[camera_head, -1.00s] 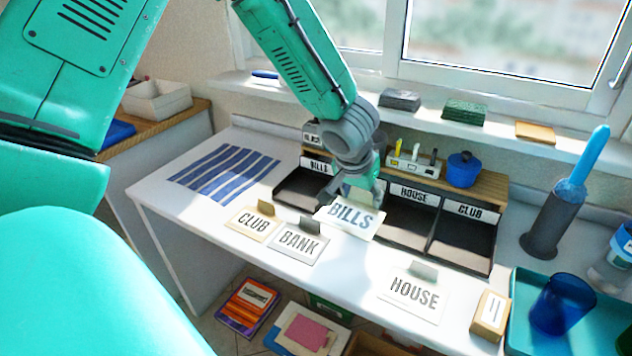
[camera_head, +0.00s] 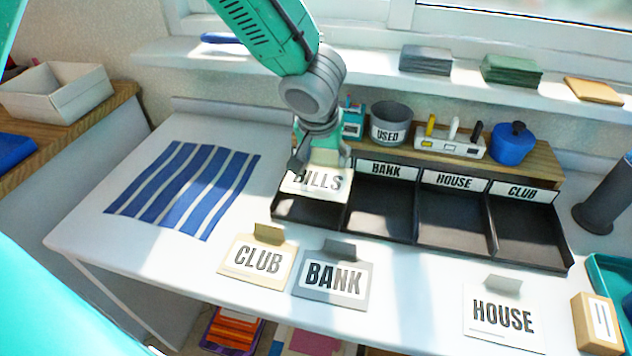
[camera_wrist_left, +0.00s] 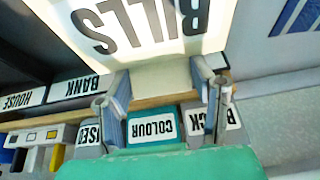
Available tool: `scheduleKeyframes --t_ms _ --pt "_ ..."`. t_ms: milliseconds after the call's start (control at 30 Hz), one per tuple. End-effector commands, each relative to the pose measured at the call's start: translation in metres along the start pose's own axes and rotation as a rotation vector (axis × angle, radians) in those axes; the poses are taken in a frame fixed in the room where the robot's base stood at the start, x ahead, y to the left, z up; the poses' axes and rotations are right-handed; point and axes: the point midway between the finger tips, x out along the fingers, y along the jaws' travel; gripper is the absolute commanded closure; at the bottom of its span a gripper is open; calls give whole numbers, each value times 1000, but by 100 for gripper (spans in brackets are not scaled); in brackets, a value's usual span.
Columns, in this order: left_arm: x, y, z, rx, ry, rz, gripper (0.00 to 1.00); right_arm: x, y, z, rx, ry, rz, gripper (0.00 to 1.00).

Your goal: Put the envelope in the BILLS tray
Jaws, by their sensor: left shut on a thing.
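The BILLS envelope (camera_head: 318,181) is cream-white with large dark letters. My left gripper (camera_head: 320,155) is shut on its upper edge and holds it over the leftmost tray (camera_head: 308,212) of the black row. That tray's own label is hidden behind the envelope and gripper. The envelope also fills the top of the left wrist view (camera_wrist_left: 150,25), between the two fingers of my left gripper (camera_wrist_left: 158,85). Whether the envelope touches the tray cannot be told. My right gripper is not in view.
Trays labelled BANK (camera_head: 384,205), HOUSE (camera_head: 452,218) and CLUB (camera_head: 528,235) continue the row to the right. CLUB (camera_head: 257,260), BANK (camera_head: 333,278) and HOUSE (camera_head: 502,315) envelopes lie in front. A striped cloth (camera_head: 185,188) lies left. A USED pot (camera_head: 390,124) stands behind.

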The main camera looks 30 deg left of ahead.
Motion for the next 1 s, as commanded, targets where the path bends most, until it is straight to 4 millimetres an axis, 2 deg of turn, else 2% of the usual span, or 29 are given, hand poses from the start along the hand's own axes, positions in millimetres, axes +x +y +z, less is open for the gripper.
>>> scheduleKeyframes --t_ms 33,267,400,667,700,733,767,1000 --pt "12 -4 5 -3 -5 2 61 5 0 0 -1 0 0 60" --pt "33 -5 13 -5 -4 6 61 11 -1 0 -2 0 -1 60" --pt "51 -3 21 -3 -4 2 67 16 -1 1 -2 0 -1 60" --pt "56 0 25 -1 -7 2 71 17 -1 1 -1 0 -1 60" --pt "56 -1 25 -1 -7 4 45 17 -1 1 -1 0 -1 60" --pt "57 -1 25 -2 -7 5 35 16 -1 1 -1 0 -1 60" --pt "57 -2 25 -2 -7 5 29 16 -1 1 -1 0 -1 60" --pt "56 -3 23 -3 -3 5 29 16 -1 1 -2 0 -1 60"
